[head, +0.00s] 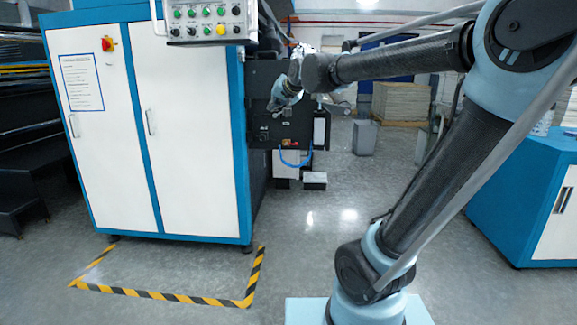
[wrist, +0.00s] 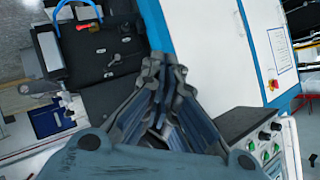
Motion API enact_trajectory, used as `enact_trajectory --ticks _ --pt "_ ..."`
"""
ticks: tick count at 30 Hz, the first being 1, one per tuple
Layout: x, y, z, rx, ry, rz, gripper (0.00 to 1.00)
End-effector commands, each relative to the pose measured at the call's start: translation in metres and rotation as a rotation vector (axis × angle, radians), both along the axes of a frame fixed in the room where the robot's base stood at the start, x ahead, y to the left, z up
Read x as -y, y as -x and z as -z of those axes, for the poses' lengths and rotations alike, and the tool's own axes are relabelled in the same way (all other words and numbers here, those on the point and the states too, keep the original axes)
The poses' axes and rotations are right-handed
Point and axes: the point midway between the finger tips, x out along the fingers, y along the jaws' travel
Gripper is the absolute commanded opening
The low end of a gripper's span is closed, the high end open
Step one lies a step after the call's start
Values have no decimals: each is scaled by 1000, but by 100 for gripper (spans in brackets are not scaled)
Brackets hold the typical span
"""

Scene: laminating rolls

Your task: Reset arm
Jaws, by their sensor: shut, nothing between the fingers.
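My arm reaches from the right across the upper part of the head view. My gripper (head: 273,106) is small there, in front of the dark machine unit (head: 262,132) at the side of the white and blue cabinet. In the wrist view my gripper (wrist: 163,72) has its fingers together, with nothing held between them. The dark unit with a key-like knob and a blue cable (wrist: 62,8) shows at upper left of that view. I cannot tell the exact gap between fingertips and unit.
The white and blue cabinet (head: 185,130) stands at left, with a button panel (head: 205,22) above it. Yellow-black floor tape (head: 170,296) marks its front. A blue and white cabinet (head: 540,200) is at right. A grey bin (head: 364,138) stands behind. The middle floor is clear.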

Motion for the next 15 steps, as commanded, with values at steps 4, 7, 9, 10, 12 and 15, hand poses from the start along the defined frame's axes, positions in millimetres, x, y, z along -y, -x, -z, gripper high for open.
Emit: enact_trajectory --ticks 4,7,9,10,12,15 --pt "60 42 62 -103 135 20 0" --pt "94 73 102 -180 216 24 0" --pt "117 97 130 -235 270 25 0" --pt "127 108 142 -259 293 25 0" --pt "147 133 169 -318 341 24 0" --pt "175 173 209 -406 404 20 0"
